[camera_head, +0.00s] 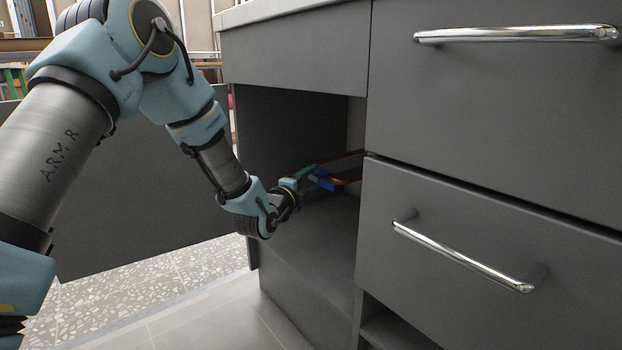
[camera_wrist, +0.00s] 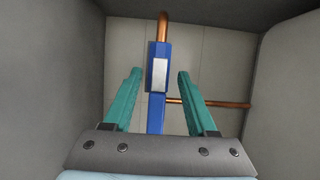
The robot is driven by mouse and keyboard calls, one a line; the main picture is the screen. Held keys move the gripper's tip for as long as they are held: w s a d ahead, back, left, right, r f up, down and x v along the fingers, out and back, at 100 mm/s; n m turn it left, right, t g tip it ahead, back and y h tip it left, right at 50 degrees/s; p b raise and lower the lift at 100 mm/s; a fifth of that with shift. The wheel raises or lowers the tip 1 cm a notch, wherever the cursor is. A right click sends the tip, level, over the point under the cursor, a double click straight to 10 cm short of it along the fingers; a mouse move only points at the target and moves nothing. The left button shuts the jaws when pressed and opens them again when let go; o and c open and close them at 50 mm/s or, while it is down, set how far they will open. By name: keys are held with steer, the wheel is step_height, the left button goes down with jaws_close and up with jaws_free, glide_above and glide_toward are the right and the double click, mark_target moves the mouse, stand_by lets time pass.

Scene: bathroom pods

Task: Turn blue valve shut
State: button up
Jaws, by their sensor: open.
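The blue valve (camera_wrist: 157,78) sits on a copper pipe (camera_wrist: 163,28) inside the dark grey cabinet. In the wrist view it has a pale grey plate on its face, and a blue part runs from it toward my gripper. My gripper (camera_wrist: 158,76) has two teal fingers, open, one on each side of the valve. A gap shows between each finger and the valve, and nothing is held. In the head view the blue valve (camera_head: 322,181) shows small inside the cabinet, just beyond my gripper (camera_head: 304,182), which partly hides it.
A second copper pipe (camera_wrist: 225,104) runs right from behind the valve. The cabinet's side walls (camera_wrist: 282,85) stand close on both sides. The cabinet floor (camera_head: 325,235) is bare. Drawers with chrome handles (camera_head: 465,257) are at the right, and an open door panel (camera_head: 140,200) is at the left.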

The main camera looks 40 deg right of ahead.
steer(key=c, duration=0.9)
jaws_close()
steer(key=shift+s+r, duration=0.1)
steer(key=shift+r, duration=0.05)
